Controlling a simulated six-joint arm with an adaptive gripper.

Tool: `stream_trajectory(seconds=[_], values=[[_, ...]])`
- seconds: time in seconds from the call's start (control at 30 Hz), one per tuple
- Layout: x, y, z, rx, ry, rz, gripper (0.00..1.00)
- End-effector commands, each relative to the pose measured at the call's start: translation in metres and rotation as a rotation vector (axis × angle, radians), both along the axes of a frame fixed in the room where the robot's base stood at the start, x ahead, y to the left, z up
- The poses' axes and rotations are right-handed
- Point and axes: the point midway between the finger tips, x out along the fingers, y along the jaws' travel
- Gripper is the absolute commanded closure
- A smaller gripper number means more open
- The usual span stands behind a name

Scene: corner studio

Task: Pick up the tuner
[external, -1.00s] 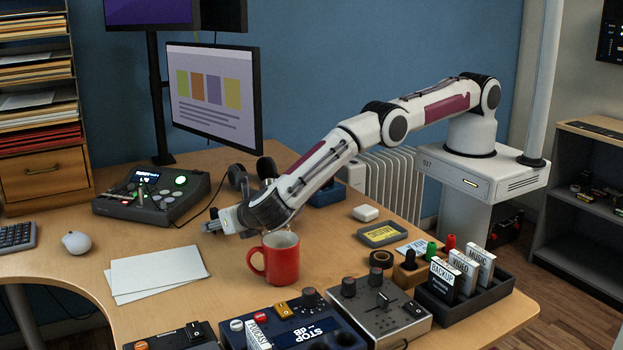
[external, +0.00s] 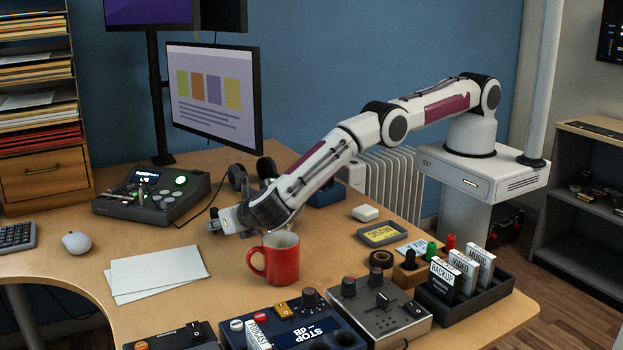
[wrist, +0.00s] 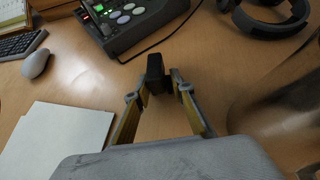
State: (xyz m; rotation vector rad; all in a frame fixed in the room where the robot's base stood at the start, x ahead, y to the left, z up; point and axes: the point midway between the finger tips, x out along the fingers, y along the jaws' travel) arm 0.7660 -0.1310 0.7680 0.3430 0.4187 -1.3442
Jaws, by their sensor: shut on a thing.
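A small dark upright block, apparently the tuner (wrist: 155,69), is between my fingertips in the wrist view. My gripper (wrist: 161,86) is shut on it, with one yellowish finger on each side. In the external view my gripper (external: 213,227) is low over the desk, left of and behind the red mug (external: 283,260).
The red mug stands close to my wrist. White papers (external: 158,273) lie in front left, and a dark control console (external: 152,196) with a cable stands behind left. Headphones (wrist: 264,20) lie behind right. Bare desk surrounds the block.

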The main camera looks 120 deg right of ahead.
Motion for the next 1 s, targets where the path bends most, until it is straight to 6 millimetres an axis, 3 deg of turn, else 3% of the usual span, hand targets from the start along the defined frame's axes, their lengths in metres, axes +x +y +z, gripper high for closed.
stream_trajectory(seconds=[0.47, 1.0], values=[[0.001, 0.000, 0.024, 0.000, -0.001, 0.000, 0.92], [0.001, 0.000, 0.088, 0.000, -0.002, 0.000, 0.92]])
